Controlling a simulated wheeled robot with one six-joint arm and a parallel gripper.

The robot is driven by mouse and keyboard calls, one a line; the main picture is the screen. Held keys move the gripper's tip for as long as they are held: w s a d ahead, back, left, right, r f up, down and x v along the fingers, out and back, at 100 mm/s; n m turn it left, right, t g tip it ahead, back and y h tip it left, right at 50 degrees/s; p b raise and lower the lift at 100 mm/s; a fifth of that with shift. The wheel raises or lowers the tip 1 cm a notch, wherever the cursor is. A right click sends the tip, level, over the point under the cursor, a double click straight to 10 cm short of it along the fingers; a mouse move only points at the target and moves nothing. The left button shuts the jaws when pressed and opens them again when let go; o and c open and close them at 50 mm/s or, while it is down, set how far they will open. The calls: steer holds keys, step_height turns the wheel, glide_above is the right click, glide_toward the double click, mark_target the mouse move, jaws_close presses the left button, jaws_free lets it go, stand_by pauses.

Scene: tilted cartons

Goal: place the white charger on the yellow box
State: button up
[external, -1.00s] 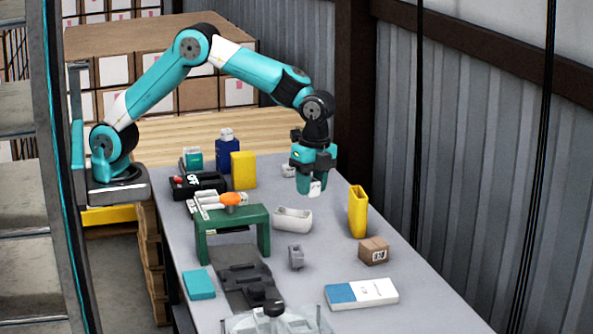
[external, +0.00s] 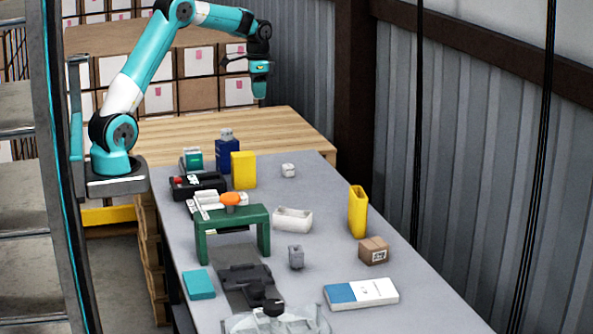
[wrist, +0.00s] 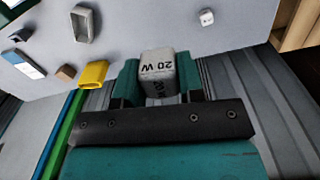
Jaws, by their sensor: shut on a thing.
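The white charger (wrist: 157,66), a pale block marked "20 W", is between the teal fingers of my gripper (wrist: 158,82) in the wrist view. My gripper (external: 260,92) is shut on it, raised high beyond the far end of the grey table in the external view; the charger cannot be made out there. Two yellow things stand on the table. One is a plain upright yellow block (external: 243,171) at the far left. The other is a narrow yellow box (external: 358,212) at the right edge, also in the wrist view (wrist: 92,74). My gripper is well above and apart from both.
A small white cube (external: 288,170) is on the far table. A blue container (external: 227,155) stands behind the yellow block. A green bench-like frame (external: 232,222), a white tray (external: 292,219) and a brown carton (external: 373,251) stand nearer. The far right tabletop is mostly clear.

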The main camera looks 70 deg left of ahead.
steer(key=n, duration=0.2)
glide_above(246, 154)
steer(key=f, duration=0.7)
steer(key=f+p, duration=0.1)
steer(key=f, duration=0.5)
steer(key=shift+s+d+f, duration=0.1)
steer(key=shift+d+f, duration=0.1)
steer(key=shift+f, duration=0.2)
steer(key=shift+f+p, duration=0.4)
steer(key=shift+f, duration=2.2)
steer(key=shift+f, duration=0.1)
steer(key=shift+f, duration=0.15)
steer(key=o, duration=0.9)
steer(key=shift+r, duration=0.2)
